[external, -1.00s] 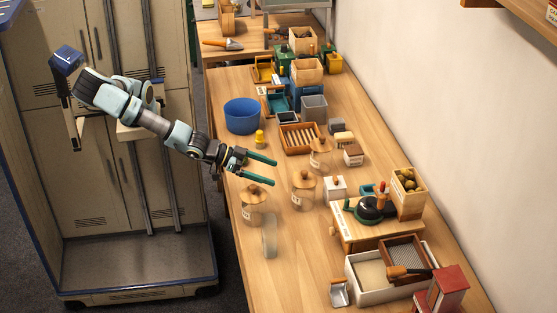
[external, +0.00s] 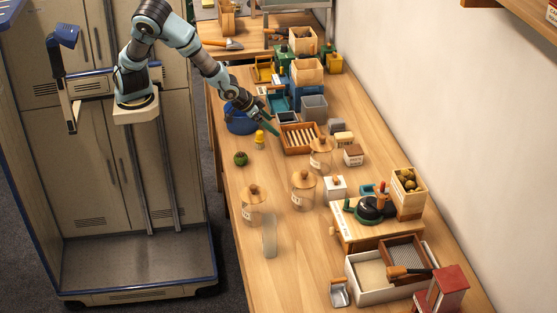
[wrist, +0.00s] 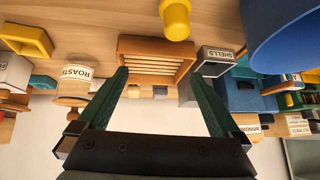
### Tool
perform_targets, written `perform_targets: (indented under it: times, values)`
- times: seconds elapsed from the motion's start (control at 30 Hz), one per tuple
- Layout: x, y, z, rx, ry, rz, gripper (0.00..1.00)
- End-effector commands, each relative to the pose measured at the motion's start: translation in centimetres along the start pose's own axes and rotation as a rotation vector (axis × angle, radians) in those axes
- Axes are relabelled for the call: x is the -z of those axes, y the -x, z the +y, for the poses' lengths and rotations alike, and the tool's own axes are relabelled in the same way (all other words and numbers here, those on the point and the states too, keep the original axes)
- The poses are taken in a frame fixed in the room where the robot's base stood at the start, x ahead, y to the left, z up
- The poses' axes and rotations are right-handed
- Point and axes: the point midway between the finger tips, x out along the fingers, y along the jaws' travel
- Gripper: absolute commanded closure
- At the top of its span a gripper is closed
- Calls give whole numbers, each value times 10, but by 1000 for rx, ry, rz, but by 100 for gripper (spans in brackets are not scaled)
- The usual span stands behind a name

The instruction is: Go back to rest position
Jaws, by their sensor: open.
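My gripper (external: 268,118) is up over the table beside the blue bowl (external: 233,126), with its green fingers apart and nothing between them. In the wrist view my gripper (wrist: 161,78) also shows spread and empty. The slatted wooden tray (wrist: 157,48) shows beyond and between the fingertips there, and it lies right of the fingers in the external view (external: 300,138). My arm bends high over its base and reaches down to the right. The gripper hides part of the bowl.
A yellow bottle (external: 260,139) and a small green round thing (external: 240,158) stand near the table's left edge. Lidded glass jars (external: 303,193) stand mid-table. A small raised stand (external: 350,233) and a white box (external: 352,278) are at the right. The front left of the table is mostly clear.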

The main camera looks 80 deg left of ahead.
Motion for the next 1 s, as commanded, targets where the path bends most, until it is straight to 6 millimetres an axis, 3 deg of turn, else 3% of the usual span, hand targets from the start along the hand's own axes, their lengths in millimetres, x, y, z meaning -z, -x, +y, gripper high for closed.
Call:
perform_targets:
  times: [0.03, 0.1, 0.2, 0.37, 0.7, 0.83, 1.0]
  values:
    - [6, 9, -26, 13, 31, -42, 0]
    - [3, 14, -50, 20, 51, -94, 0]
    - [-4, 23, -74, 11, 68, -164, 0]
    - [-17, 54, -95, -53, 62, -297, 0]
    - [-29, 150, -144, -169, -58, -480, 0]
    - [-32, 175, -162, -168, -112, -507, 0]
    - [-36, 190, -174, -157, -152, -525, 0]
